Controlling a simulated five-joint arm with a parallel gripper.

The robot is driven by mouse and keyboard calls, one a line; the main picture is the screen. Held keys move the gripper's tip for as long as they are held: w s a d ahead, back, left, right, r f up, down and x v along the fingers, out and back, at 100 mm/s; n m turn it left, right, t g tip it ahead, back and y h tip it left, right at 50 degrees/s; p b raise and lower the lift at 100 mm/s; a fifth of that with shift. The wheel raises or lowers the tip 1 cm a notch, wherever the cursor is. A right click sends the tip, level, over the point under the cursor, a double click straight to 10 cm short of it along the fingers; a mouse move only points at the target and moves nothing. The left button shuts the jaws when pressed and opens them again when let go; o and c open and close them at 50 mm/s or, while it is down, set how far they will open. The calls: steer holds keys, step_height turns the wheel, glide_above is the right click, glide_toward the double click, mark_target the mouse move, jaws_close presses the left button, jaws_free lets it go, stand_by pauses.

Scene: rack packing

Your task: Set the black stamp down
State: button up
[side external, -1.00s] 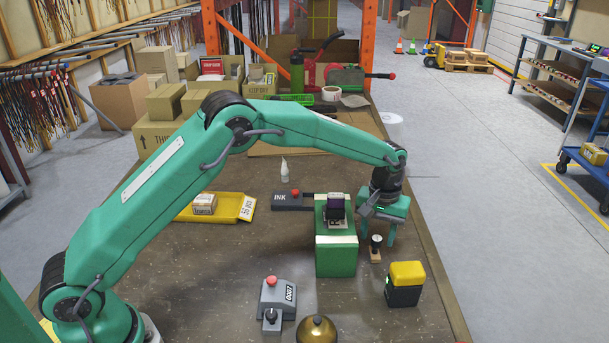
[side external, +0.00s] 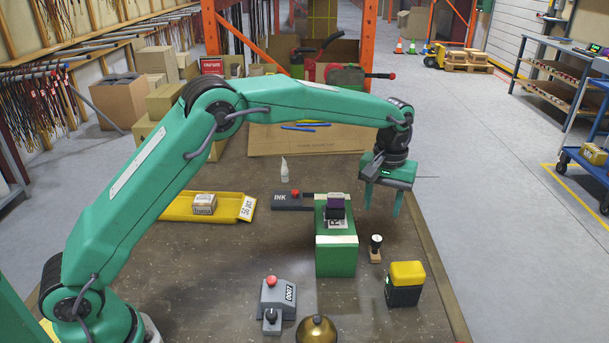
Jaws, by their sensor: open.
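My gripper (side external: 380,209) is open and empty. Its two fingers point down above and behind the stamp, apart from it. A dark purple-topped object (side external: 335,208) sits on the green block with a white card marked with an R (side external: 343,223).
A yellow-and-black box (side external: 405,284) stands in front of the stamp. An INK pad (side external: 288,200) lies left of the green block. A yellow tray (side external: 234,207) holds a small box. A grey button unit (side external: 277,297) and brass dome (side external: 317,330) are in front.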

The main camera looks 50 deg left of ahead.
steer(key=shift+r, duration=0.1)
steer(key=s+a+r+m+t, duration=0.25)
steer(key=s+a+r, duration=0.65)
steer(key=s+r, duration=0.45)
steer(key=s+a+f+m+t, duration=0.1)
steer(key=s+a, duration=0.2)
steer(key=s, duration=0.7)
steer(key=s+a+f+m+t, duration=0.1)
steer(key=s+a+f+t, duration=0.1)
steer(key=s, duration=0.8)
steer(key=shift+s+a, duration=0.3)
steer(key=shift+a, duration=0.45)
steer(key=o, duration=0.5)
